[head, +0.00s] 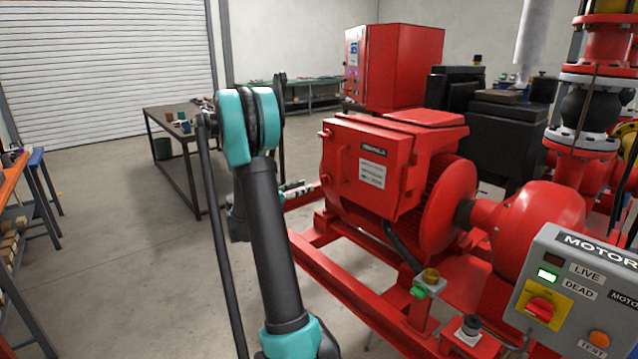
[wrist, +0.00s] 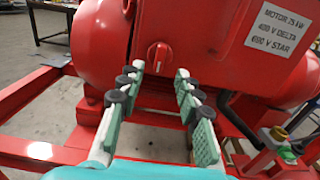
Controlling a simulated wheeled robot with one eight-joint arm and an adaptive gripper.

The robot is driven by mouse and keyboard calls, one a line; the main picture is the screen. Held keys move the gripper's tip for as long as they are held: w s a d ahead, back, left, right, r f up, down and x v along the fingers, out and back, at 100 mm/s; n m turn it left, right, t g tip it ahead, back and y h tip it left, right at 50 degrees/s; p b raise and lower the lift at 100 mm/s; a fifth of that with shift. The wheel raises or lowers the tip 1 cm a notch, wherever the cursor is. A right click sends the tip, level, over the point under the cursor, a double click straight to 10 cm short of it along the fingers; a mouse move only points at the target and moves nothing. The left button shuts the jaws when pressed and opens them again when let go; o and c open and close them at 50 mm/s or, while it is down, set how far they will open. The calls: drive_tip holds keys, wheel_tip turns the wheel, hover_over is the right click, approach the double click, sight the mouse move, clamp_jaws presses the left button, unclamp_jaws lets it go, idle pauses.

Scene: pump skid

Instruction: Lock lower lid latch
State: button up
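The red terminal box lid (head: 362,170) is on the side of the red motor and looks closed. In the wrist view the lower lid latch (wrist: 159,56) is a round red knob with a pale, roughly upright mark, near the lower edge of the lid. In the head view the lower latch (head: 325,178) shows small at the box's left edge, below the upper latch (head: 327,133). My gripper (wrist: 160,70) is open and empty, its fingers pointing towards the lower latch, which shows beyond and between the tips. The gripper also shows in the head view (head: 303,188), partly hidden by my arm.
Red skid rails (head: 335,275) run below the motor. A brass-topped fitting (head: 430,277) and a grey control box (head: 575,290) with a lit green LIVE lamp stand at right. A workbench (head: 170,125) stands behind at left.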

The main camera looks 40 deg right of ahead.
sight(321, 181)
drive_tip(key=d, duration=0.8)
drive_tip(key=shift+w, duration=0.3)
clamp_jaws()
